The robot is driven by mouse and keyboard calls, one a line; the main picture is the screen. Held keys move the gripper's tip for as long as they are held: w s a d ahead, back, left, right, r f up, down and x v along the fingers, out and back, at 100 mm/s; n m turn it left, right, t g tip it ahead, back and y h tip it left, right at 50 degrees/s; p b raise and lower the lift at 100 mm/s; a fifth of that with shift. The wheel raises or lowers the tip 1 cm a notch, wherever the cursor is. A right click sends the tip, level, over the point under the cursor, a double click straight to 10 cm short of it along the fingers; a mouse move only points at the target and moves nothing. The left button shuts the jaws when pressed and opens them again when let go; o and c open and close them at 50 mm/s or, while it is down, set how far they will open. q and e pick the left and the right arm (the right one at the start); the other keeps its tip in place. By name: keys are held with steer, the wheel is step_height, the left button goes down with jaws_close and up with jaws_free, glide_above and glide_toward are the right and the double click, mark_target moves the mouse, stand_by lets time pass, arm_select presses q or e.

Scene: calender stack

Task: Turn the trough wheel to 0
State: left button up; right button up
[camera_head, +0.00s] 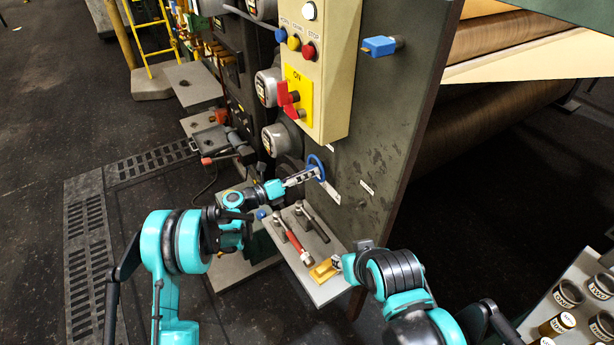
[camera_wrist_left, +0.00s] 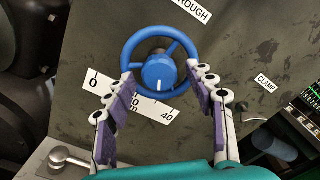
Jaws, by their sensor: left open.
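The blue trough wheel (camera_head: 317,165) is on the dark machine panel in the head view. In the left wrist view the wheel (camera_wrist_left: 160,34) has a round hub with a white mark pointing down. Below it, a white scale plate (camera_wrist_left: 150,109) reads 0 at left to 40 at right; the mark points toward its right part, near 40. My left gripper (camera_wrist_left: 162,78) is open, its fingers on either side of the wheel's lower half; contact is unclear. My right gripper (camera_head: 342,264) is low at the shelf's right end; its fingers are unclear.
A shelf (camera_head: 284,247) below the wheel bears a red-handled tool (camera_head: 293,247), another tool and a yellow piece (camera_head: 323,270). A cream control box (camera_head: 325,75) with a red switch is above. A "CLAMP" label (camera_wrist_left: 265,82) is right of the wheel.

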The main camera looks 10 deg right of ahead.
arm_select(q)
steer(key=c, duration=1.2)
steer(key=shift+o, duration=0.2)
steer(key=shift+m, duration=0.3)
